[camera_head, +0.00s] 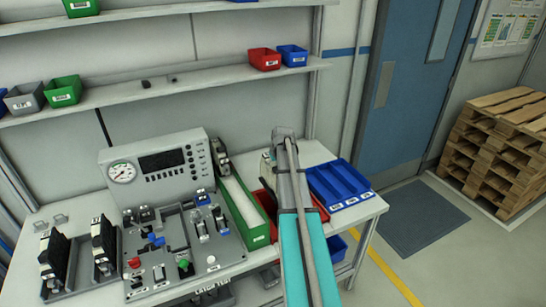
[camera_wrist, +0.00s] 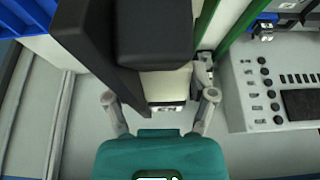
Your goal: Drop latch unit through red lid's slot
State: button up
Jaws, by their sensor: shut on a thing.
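My gripper (camera_wrist: 160,100) is shut on a dark block-shaped unit with a pale lower part, the latch unit (camera_wrist: 165,85). The unit sits between the two grey fingers in the wrist view and fills much of the upper middle. In the head view my arm hides most of the gripper and the unit. A red part (camera_head: 320,207) shows beside my arm, between the green bin and the blue tray. I cannot tell whether it is the red lid, and no slot is visible. No red shows in the wrist view, so the unit's position over it cannot be told.
A long green bin (camera_head: 238,206) stands left of my arm and a blue divided tray (camera_head: 341,188) right. A grey gauge panel (camera_head: 158,172) stands behind a fixture board (camera_head: 183,250). Black-and-white units stand in a rack (camera_head: 77,268) at the left. Shelves (camera_head: 200,83) run above.

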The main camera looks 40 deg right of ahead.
jog(key=shift+w+r, duration=0.1)
jog(key=shift+w, duration=0.35)
jog(key=shift+s+d, duration=0.1)
jog(key=shift+s, duration=0.1)
notch_tip(320, 180, down, 18)
jog(key=b, duration=1.8)
jog(key=shift+f, duration=0.25)
dwell(0.4)
jog(key=shift+b, duration=0.3)
jog(key=o, duration=1.2)
jog(key=shift+o, duration=0.2)
jog(key=shift+r, duration=0.25)
